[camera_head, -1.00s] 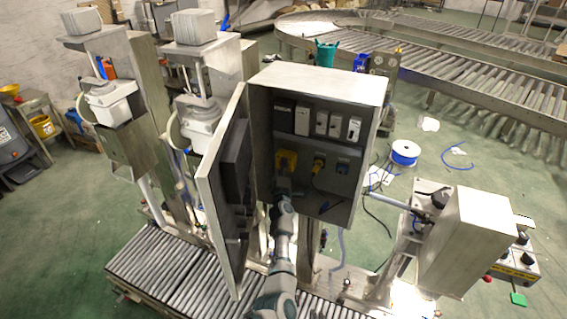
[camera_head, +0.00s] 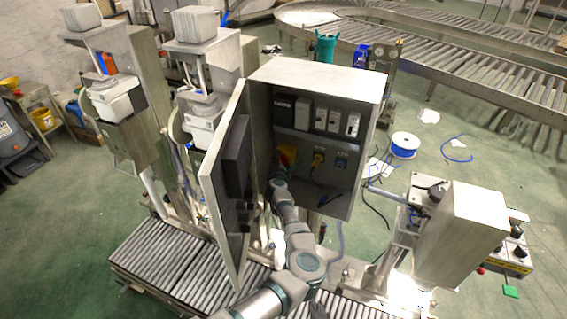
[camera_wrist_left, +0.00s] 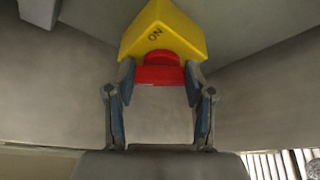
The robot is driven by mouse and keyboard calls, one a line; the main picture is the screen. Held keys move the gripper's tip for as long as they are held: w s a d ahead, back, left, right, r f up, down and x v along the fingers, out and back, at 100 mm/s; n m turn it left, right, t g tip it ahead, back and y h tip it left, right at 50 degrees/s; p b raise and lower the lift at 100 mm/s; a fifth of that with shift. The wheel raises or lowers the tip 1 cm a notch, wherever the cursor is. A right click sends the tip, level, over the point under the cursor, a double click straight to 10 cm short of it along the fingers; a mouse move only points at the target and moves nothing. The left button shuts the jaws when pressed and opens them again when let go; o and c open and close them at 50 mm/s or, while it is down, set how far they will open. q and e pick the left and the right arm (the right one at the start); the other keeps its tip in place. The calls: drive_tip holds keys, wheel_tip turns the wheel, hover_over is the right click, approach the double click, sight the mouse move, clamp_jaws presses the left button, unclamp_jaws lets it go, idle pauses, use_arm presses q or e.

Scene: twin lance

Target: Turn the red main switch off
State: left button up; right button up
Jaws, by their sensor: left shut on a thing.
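The main switch has a yellow housing (camera_head: 287,152) on the left of the open grey cabinet's inside. In the left wrist view the yellow housing (camera_wrist_left: 162,30) fills the top middle, with "ON" printed on it at a tilt. Its red handle (camera_wrist_left: 159,74) sits below the housing. My left gripper (camera_wrist_left: 160,82) is shut on the red handle, one fingertip on each side. In the head view my left gripper (camera_head: 281,172) reaches into the cabinet, and the fingertips and handle are small and partly hidden there.
The cabinet door (camera_head: 226,190) stands open just left of my arm. The cabinet (camera_head: 318,76) also holds several pale breakers (camera_head: 320,118), a yellow plug (camera_head: 318,159) and a blue socket (camera_head: 342,160). A roller conveyor (camera_head: 160,258) runs below.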

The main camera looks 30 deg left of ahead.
use_arm(q)
drive_tip(key=shift+s+a+f+n, duration=0.1)
drive_tip(key=shift+f+n, duration=0.2)
drive_tip(key=shift+n, duration=0.2)
drive_tip(key=shift+f, duration=0.2)
drive_tip(key=o, duration=1.2)
drive_tip(key=shift+a, duration=0.1)
drive_tip(key=shift+c, duration=0.2)
drive_tip(key=r, duration=1)
drive_tip(key=shift+w+a, duration=0.1)
drive_tip(key=shift+w, duration=0.1)
